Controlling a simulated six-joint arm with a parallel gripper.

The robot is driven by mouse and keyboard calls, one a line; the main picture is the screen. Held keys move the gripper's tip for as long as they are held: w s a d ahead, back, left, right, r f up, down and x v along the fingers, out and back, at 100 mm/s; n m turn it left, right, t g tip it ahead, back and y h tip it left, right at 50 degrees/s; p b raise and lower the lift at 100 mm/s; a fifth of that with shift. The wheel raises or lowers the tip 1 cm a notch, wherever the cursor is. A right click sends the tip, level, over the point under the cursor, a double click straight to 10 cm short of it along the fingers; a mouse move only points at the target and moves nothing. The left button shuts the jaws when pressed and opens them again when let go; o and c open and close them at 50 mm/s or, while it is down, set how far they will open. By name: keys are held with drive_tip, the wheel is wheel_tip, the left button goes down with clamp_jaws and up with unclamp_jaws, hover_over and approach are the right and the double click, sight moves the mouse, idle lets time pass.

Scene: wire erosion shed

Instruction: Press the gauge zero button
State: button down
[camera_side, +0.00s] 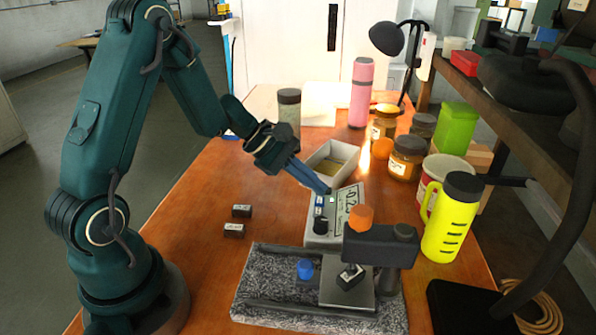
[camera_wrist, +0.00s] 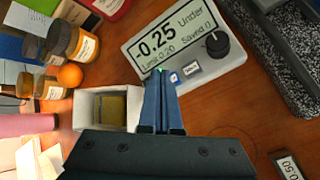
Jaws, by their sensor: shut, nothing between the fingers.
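The gauge readout box (camera_wrist: 190,45) is light grey, with a screen reading -0.25, "Under", "Limit 0.20" and "Saved 0", and a black knob (camera_wrist: 215,45). It also shows in the side view (camera_side: 325,238), behind the measuring stand. Along its edge are small buttons, a blue one (camera_wrist: 174,78) and a blue-grey labelled one (camera_wrist: 190,68); I cannot read their labels surely. My gripper (camera_wrist: 160,76) is shut and empty, its blue fingertips at the box's button edge beside the blue button. The side view also shows my gripper (camera_side: 324,190) there. Fingers may hide another button; contact is unclear.
A granite plate (camera_side: 265,270) carries the dark measuring stand (camera_side: 375,248) with an orange knob and a small block. Two labelled blocks (camera_side: 238,219) lie left. An open white box (camera_side: 325,158) stands close behind my fingers. Jars and bottles (camera_side: 406,158) line the right.

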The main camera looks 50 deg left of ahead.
drive_tip(key=shift+f, duration=0.3)
drive_tip(key=shift+f, duration=0.4)
idle(0.6)
drive_tip(key=shift+r, duration=0.85)
wheel_tip(320, 180, up, 5)
idle(0.6)
idle(0.4)
